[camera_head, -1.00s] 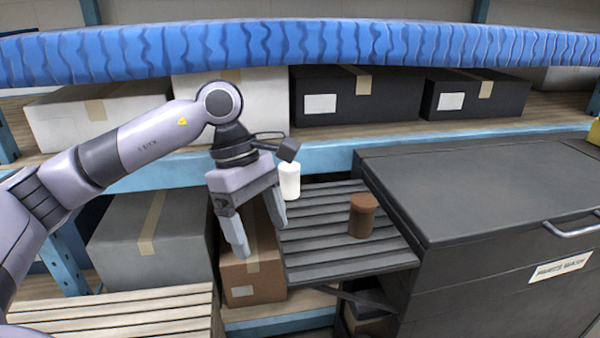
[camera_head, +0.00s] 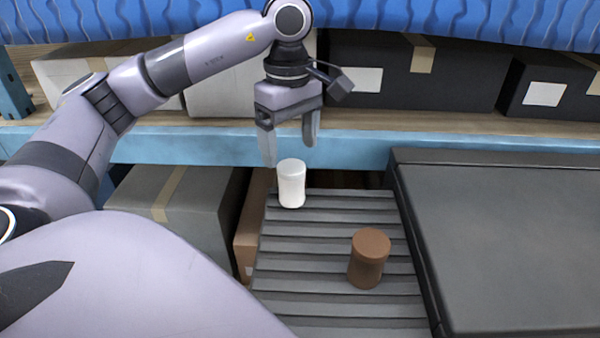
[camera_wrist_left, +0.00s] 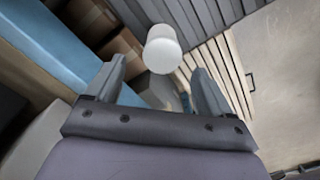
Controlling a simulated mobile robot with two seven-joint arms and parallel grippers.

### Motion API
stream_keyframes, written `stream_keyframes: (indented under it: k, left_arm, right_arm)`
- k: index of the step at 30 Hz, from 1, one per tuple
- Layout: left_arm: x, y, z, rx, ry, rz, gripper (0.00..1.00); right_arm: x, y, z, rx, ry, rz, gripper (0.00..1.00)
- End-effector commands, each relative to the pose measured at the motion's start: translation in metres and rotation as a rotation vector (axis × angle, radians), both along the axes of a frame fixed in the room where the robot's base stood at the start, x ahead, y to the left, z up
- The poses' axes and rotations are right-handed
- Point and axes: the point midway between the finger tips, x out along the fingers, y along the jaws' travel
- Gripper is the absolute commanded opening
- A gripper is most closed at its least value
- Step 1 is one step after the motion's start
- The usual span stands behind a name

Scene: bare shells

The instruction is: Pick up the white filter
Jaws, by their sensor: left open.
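The white filter (camera_head: 291,184) is a small upright cylinder at the far left corner of a grey slatted shelf (camera_head: 335,293). My left gripper (camera_head: 289,152) is open, points down and is just above and behind the filter in the head view. In the left wrist view the filter (camera_wrist_left: 162,50) appears beyond the gap between the two open fingertips (camera_wrist_left: 158,72), with nothing between the fingers. I cannot tell whether a finger touches it. My right gripper is not in view.
A brown cylinder (camera_head: 369,258) stands nearer on the same shelf. A dark cabinet (camera_head: 510,240) borders the shelf on the right. A blue rack beam (camera_head: 200,147) runs behind, with dark boxes (camera_head: 405,85) above it. A grey box (camera_head: 185,200) is at left.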

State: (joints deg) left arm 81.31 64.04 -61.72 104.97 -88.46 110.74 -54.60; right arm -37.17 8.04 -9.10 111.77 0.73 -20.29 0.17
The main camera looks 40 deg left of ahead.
Motion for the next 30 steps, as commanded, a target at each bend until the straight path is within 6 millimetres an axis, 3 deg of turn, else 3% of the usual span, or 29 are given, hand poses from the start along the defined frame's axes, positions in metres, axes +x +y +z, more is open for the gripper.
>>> stream_keyframes:
  k: [12,20,21,26,27,30]
  left_arm:
    - [-0.002,-0.004,-0.055,0.000,0.002,0.001,0.82]
    - [-0.002,-0.004,-0.059,-0.001,0.001,0.000,0.82]
    - [-0.002,-0.004,-0.059,-0.001,0.001,0.000,0.79]
    - [-0.002,-0.004,-0.059,-0.001,0.001,0.000,0.27]
    - [-0.002,-0.004,-0.059,-0.001,0.001,0.000,0.21]
    - [-0.001,-0.004,-0.058,-0.001,0.000,0.000,0.21]
  right_arm:
    - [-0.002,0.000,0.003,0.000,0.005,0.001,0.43]
    - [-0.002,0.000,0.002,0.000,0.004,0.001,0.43]
    - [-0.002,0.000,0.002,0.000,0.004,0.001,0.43]
    - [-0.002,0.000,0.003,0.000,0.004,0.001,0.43]
    - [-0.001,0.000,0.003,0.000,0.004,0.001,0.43]
    - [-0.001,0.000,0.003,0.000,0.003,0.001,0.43]
